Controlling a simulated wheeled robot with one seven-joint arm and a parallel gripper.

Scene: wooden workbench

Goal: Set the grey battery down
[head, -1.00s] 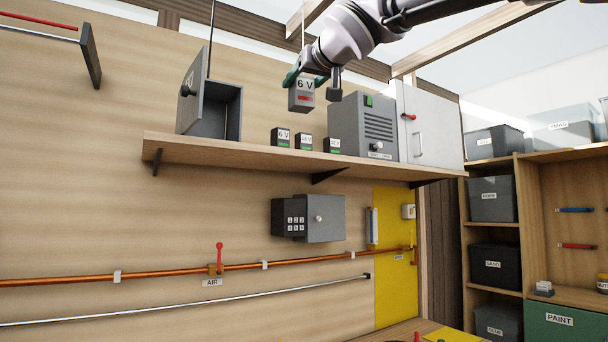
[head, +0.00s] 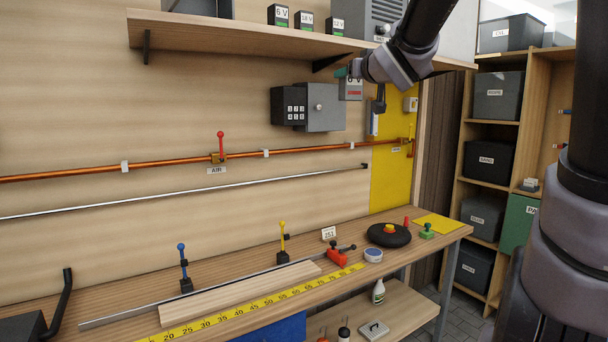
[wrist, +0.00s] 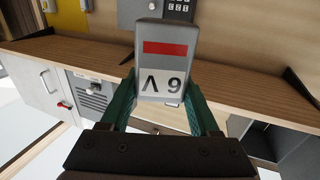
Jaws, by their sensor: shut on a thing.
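The grey battery (head: 351,91) has a white 6 V label and a red stripe. In the head view it hangs below the wall shelf, near the dark keypad box. It fills the middle of the wrist view (wrist: 165,38), its label upside down. My gripper (head: 348,73) is shut on it, and the green fingers hold its two sides in the wrist view (wrist: 162,95). The battery touches nothing else that I can see. The workbench (head: 405,262) lies well below it.
Several small batteries (head: 306,20) stand on the wall shelf (head: 220,33). The keypad box (head: 325,106) is on the wall. On the bench are a black disc (head: 388,236), a yellow mat (head: 438,225), a red clamp (head: 337,256), a yellow ruler (head: 255,303) and a plank (head: 240,290).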

